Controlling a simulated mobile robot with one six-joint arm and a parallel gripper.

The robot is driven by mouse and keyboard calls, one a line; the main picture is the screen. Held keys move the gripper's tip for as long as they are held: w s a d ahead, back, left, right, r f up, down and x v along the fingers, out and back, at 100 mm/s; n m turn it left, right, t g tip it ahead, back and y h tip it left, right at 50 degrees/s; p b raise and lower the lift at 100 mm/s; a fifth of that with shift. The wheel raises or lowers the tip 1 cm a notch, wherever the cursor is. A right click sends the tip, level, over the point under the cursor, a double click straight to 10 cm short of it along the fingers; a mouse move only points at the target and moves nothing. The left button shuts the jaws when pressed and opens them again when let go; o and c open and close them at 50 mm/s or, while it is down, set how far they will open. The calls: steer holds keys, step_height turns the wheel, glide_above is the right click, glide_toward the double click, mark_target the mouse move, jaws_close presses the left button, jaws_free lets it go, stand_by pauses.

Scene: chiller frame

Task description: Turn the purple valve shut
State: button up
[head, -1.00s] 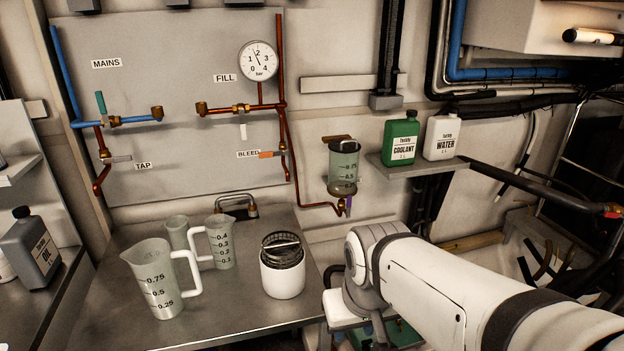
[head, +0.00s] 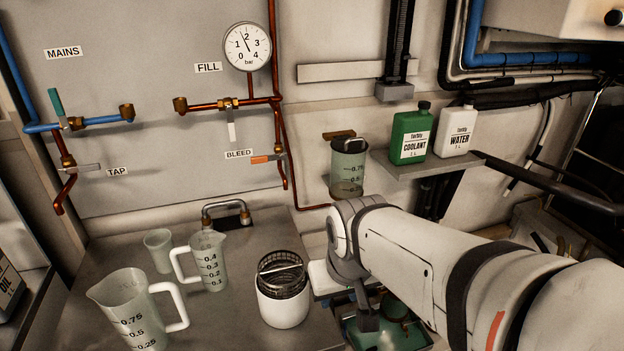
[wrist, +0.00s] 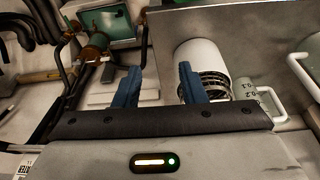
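The purple valve does not show in either current view; my arm covers the spot under the clear graduated reservoir (head: 347,172) on the wall in the head view. The reservoir's top and middle show, with a copper pipe (head: 313,206) running in below. My gripper (wrist: 160,84) shows in the wrist view as two blue fingers spread apart with nothing between them. It is hidden in the head view. A white canister with a dark wire basket (wrist: 205,65) lies in the wrist view behind the right finger.
On the bench stand the white basket canister (head: 284,300), a large jug (head: 130,310), a smaller jug (head: 208,262) and a cup (head: 158,250). A green coolant bottle (head: 411,135) and white water bottle (head: 456,132) stand on a shelf beside the reservoir. Other valves and pipes line the wall panel.

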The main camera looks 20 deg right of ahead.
steer(key=w+d+f+t+b, duration=0.45)
steer(key=w+d+t, duration=0.35)
steer(key=w, duration=0.5)
steer(key=w+d+f+t+b, duration=0.3)
steer(key=w+d+f+t, duration=0.35)
steer(key=w+d, duration=0.5)
steer(key=w+a+r+p, duration=0.1)
steer(key=w, duration=0.7)
steer(key=shift+w+a+y, duration=0.4)
jaws_close()
